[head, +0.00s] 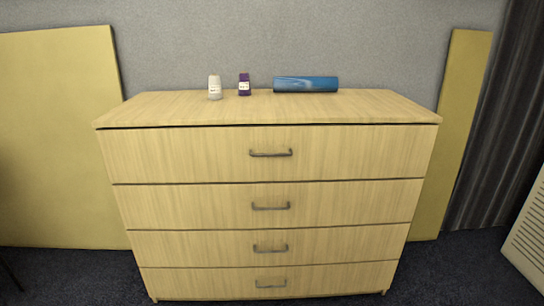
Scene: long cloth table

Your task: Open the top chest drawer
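A light wood chest (170,108) stands straight ahead in the head view, with several drawers stacked one above another. The top drawer (200,155) is closed, its front flush with the chest. Its dark metal bar handle (270,154) sits at the middle of the front. The lower drawers are closed too, each with a similar handle. Neither of my grippers shows in the head view.
On the chest top stand a white bottle (214,88) and a small purple container (244,86), with a blue cylinder (306,84) lying beside them. Yellowish panels (60,140) lean behind. A dark curtain (497,130) and a pale slatted object (528,235) are at right.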

